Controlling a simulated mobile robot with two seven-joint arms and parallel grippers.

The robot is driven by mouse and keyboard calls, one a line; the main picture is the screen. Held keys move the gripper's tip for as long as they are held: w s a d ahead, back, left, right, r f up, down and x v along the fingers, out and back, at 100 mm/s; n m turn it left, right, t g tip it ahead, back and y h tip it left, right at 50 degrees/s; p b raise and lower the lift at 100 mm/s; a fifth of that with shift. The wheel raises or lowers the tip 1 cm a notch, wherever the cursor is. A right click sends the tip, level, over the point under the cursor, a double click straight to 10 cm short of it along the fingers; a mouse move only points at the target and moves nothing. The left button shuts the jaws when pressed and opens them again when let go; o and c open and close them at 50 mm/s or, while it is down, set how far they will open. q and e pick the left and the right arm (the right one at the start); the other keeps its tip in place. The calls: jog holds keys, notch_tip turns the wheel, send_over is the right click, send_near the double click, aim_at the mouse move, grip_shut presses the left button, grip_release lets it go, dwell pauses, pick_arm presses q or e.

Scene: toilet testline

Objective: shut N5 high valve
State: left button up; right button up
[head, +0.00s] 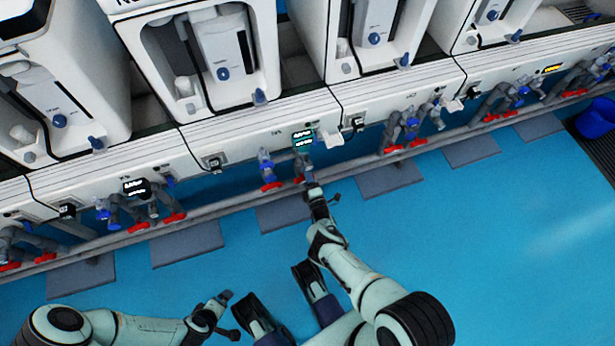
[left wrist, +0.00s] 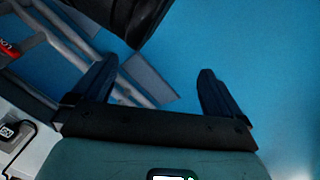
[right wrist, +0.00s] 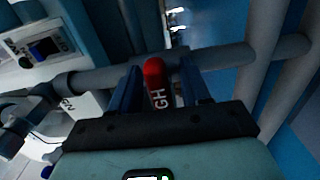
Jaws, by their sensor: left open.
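A red valve handle (right wrist: 156,84) with white letters ending in "GH" lies between the two fingers of my right gripper (right wrist: 160,82) in the right wrist view. The fingers are drawn in close around it. In the head view my right gripper (head: 313,185) is at the pipes below a lit panel, covering part of this valve. Another red handle (head: 272,186) with a blue part above it is just left of it. My left gripper (head: 226,312) is open and empty, low over the floor. Its spread fingers show in the left wrist view (left wrist: 155,85). The N5 label is not readable.
A white bench front (head: 240,132) runs across, with toilet units above it. Other valve groups with red handles (head: 172,217) sit along a grey pipe (head: 215,207) on both sides. Grey plates lie on the blue floor (head: 500,240), which is open at the right. A blue bin (head: 597,120) stands far right.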

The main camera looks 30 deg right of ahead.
jog(key=shift+s+a+p, duration=0.1)
jog(key=shift+s+p, duration=0.2)
jog(key=shift+s, duration=0.2)
pick_arm(q)
jog(key=shift+g+h, duration=0.3)
jog(key=shift+s+d+r+p, duration=0.5)
jog(key=shift+s+r, duration=0.1)
jog(key=shift+r, duration=0.2)
jog(key=shift+s+d+r+p, duration=0.5)
jog(key=shift+s+r, duration=0.1)
jog(key=shift+r, duration=0.2)
pick_arm(e)
jog(key=v, duration=1.2)
jog(key=shift+s+a, duration=0.15)
jog(key=shift+s, duration=0.05)
